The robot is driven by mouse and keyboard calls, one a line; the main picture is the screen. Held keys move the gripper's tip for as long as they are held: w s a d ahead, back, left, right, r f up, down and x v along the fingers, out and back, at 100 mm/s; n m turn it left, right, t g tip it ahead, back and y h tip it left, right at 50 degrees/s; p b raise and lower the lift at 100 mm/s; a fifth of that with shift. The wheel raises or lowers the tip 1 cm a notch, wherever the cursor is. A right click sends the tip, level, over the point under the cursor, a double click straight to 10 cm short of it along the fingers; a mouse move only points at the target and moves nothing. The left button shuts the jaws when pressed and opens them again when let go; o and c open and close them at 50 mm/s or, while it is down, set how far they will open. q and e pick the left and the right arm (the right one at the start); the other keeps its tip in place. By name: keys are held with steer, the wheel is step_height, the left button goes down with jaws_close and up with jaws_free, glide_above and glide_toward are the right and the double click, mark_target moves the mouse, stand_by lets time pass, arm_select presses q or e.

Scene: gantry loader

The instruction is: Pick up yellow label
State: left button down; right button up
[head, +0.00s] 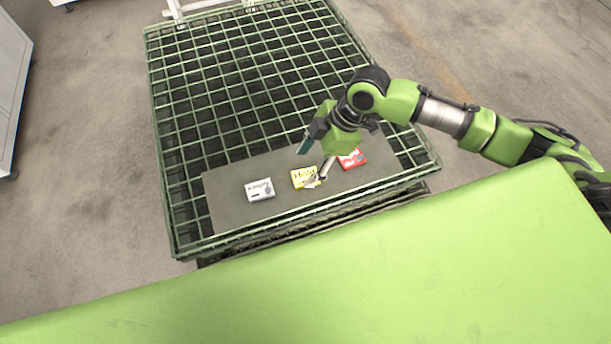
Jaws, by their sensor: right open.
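The yellow label (299,178) lies on a grey board, between a white label (259,189) on its left and a red label (352,158) on its right. Dark print shows on it. My right gripper (312,166) is open just above the yellow label. One finger crosses in front of the label's right part and hides some of it. The other finger is farther back, over the board. I cannot tell whether the finger touches the label. My left gripper is not in view.
The grey board (225,203) lies across the near end of a green wire-mesh crate (171,213). The mesh behind the board is empty. A light green surface (330,280) fills the foreground. Bare concrete floor surrounds the crate, with a grey cabinet (12,80) at far left.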

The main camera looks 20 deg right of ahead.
glide_toward(307, 176)
steer(key=shift+w+a+f+g, duration=0.15)
steer(key=shift+w+a+f, duration=0.15)
steer(key=shift+f, duration=0.25)
steer(key=shift+w+a+f+g, duration=0.2)
steer(key=shift+w+f, duration=0.1)
steer(key=shift+f, duration=0.2)
steer(key=x, duration=0.3)
steer(key=p+x, duration=0.1)
steer(key=shift+s+a+f, duration=0.2)
steer(key=shift+s+f, duration=0.1)
steer(key=shift+s, duration=0.05)
steer(key=shift+a+f, duration=0.2)
steer(key=shift+f, duration=0.35)
steer(key=c, duration=1.1)
